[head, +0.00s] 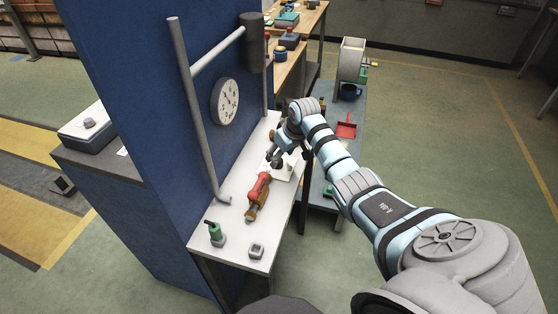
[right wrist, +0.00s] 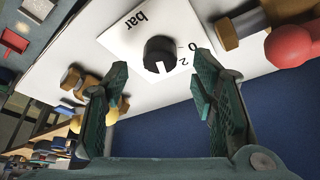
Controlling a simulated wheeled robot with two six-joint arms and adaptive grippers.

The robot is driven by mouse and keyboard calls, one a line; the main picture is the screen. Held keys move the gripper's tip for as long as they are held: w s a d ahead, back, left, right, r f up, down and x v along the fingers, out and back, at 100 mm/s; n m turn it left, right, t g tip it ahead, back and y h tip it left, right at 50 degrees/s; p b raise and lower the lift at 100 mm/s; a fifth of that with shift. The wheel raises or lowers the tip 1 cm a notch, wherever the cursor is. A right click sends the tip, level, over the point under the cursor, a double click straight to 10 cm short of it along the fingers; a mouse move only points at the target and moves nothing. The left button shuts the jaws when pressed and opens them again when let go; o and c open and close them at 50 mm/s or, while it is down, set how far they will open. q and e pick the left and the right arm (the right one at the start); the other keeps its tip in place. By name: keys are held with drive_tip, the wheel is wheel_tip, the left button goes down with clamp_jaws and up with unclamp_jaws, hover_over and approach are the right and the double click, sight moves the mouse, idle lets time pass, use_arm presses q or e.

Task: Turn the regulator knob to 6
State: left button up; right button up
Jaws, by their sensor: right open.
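The black regulator knob (right wrist: 160,55) shows in the right wrist view on a white dial plate (right wrist: 122,38). The plate is marked "bar", 0 and 2. A white mark on the knob faces the lower edge of the picture, past the 2; no other numbers are readable. My right gripper (right wrist: 160,78) is open and empty, its fingers apart on either side of the knob's near side, and I see no contact. In the head view the right gripper (head: 275,154) is over the white plate (head: 286,172) on the bench and largely hides the knob. My left gripper is not in view.
A red-handled brass valve (head: 258,190) lies close to the plate on the white bench (head: 232,235). A green-topped fitting (head: 215,233) and a small square metal part (head: 257,251) stand nearer.

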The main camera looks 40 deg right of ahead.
drive_tip(key=x, duration=0.3)
drive_tip(key=shift+w+f+b, duration=0.15)
drive_tip(key=shift+w+b, duration=0.2)
drive_tip(key=shift+w, duration=0.05)
drive_tip(key=shift+w+f, duration=0.1)
drive_tip(key=shift+f, duration=0.05)
drive_tip(key=shift+s, duration=0.25)
drive_tip(key=shift+s+r, duration=0.1)
drive_tip(key=shift+r, duration=0.15)
drive_tip(key=shift+c, duration=0.6)
drive_tip(key=c, duration=1)
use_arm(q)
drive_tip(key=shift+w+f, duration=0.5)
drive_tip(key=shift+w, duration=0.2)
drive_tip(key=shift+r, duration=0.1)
